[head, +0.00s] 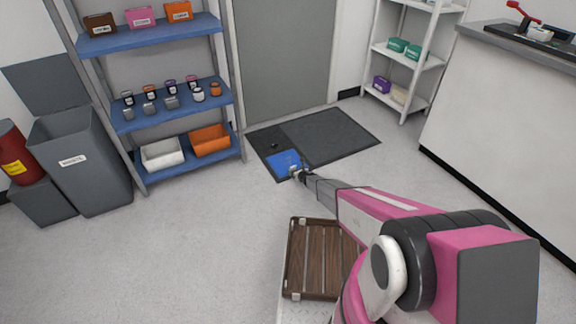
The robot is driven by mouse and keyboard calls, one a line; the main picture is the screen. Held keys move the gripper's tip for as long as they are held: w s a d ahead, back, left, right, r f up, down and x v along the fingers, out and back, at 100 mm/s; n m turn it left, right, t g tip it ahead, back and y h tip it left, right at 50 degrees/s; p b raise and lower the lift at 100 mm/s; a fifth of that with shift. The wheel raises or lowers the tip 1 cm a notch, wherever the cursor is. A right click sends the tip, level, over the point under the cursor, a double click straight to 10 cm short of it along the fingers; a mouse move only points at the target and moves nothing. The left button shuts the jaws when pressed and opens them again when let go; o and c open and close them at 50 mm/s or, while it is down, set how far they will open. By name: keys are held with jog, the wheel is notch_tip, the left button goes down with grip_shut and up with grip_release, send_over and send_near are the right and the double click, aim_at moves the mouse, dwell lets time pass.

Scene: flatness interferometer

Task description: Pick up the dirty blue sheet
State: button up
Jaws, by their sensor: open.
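The blue sheet (280,163) lies flat on the near left part of the dark floor mat (335,137), in front of the grey door. Any dirt on it is too small to make out. My gripper (294,172) is at the right part of the sheet, at the end of my pink and grey arm, and covers a little of it. The jaws are open, with nothing seen held between them. I cannot tell whether the fingertips touch the sheet.
A blue shelf unit (170,115) with bins and small jars stands left of the mat. A grey waste bin (85,165) stands further left. A white rack (408,62) and a counter (500,110) stand right. A brown slatted crate (310,262) sits near my base. Floor left of it is clear.

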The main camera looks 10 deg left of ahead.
aim_at(294, 168)
jog(key=shift+w+d+r+x, duration=0.1)
jog(key=shift+x, duration=0.85)
jog(key=shift+w+d+r+x, duration=0.1)
jog(key=shift+x, duration=0.8)
jog(key=shift+w+d+r+x, duration=0.1)
jog(key=shift+x, duration=0.85)
jog(key=c, duration=1)
